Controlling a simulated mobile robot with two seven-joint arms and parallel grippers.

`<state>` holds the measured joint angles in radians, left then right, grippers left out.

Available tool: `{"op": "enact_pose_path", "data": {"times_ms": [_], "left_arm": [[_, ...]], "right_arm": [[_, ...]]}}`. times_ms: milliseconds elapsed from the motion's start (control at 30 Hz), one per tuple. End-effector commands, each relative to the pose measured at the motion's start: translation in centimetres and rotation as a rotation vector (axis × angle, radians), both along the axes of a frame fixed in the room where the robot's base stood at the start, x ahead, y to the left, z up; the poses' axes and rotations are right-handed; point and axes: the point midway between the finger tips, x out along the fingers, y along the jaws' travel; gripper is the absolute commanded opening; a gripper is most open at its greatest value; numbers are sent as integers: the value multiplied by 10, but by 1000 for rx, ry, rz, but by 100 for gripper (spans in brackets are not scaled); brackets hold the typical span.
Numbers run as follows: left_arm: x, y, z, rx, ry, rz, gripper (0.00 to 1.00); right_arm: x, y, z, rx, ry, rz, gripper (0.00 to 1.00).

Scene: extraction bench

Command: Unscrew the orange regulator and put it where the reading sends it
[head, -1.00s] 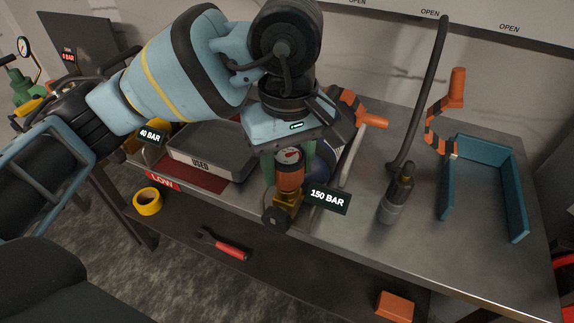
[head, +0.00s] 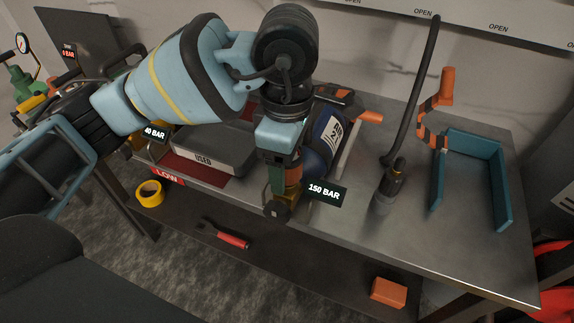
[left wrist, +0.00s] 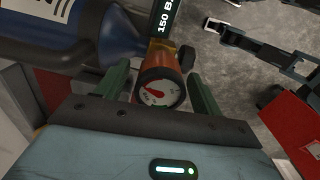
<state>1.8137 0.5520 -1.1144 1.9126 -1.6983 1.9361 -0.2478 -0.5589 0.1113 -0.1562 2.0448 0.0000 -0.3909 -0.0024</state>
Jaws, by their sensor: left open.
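The orange regulator (head: 293,174) sits on the brass valve (head: 277,207) at the neck of a blue cylinder (head: 325,143) lying on the bench. In the left wrist view the regulator (left wrist: 160,72) shows its round white gauge with a red needle; the figures are too small to read. My left gripper (head: 285,178) is open, pointing down over the regulator. In the left wrist view its green fingers stand on either side of the regulator, with gaps visible. A sign reading 150 BAR (head: 323,192) is beside the valve. My right gripper is not in view.
A grey tray marked USED (head: 215,150) is left of the cylinder, by a red LOW label (head: 168,177) and a 40 BAR sign (head: 154,132). A teal open-sided holder (head: 502,190) and black hose (head: 412,90) are right. The bench's front right is clear.

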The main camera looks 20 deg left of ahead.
Motion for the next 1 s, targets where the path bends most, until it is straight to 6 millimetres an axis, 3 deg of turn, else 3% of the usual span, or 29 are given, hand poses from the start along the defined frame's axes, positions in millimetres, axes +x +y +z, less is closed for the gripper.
{"op": "enact_pose_path", "data": {"times_ms": [167,1000], "left_arm": [[0,0,-1,-1,-1,-50,67],[0,0,-2,-2,0,-1064,67]], "right_arm": [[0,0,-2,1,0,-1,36],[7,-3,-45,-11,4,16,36]]}}
